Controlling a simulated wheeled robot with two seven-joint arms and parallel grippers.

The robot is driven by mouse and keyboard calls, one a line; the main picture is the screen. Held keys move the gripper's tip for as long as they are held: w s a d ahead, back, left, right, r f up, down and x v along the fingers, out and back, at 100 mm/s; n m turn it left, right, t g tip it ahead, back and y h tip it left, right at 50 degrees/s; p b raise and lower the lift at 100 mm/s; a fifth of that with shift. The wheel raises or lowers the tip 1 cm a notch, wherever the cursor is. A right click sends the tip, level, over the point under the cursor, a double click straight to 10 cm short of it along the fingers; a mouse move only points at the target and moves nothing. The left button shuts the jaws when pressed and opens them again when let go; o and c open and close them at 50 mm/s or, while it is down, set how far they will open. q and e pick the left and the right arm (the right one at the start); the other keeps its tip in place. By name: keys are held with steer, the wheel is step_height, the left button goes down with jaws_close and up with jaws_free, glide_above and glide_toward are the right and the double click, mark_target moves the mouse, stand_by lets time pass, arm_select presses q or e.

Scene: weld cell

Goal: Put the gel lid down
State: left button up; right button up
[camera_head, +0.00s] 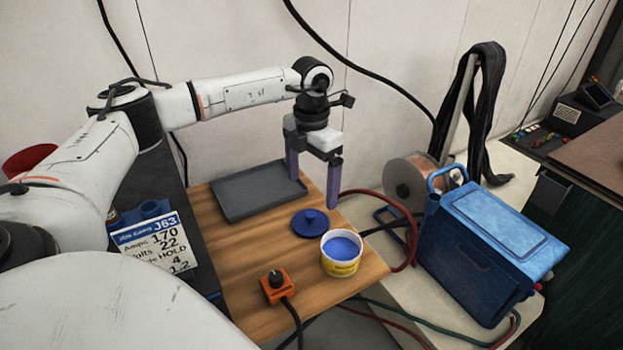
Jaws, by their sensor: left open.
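My right gripper does not show.
A grey tray (232,204) lies at the back of the board. An orange box with a black knob (275,287) and cable stands at the front. A job card (157,247) stands at the left. A blue case (487,262), wire spool (408,181) and hoses crowd the right.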

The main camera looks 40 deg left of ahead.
arm_select(q)
steer(key=shift+r, duration=1.3)
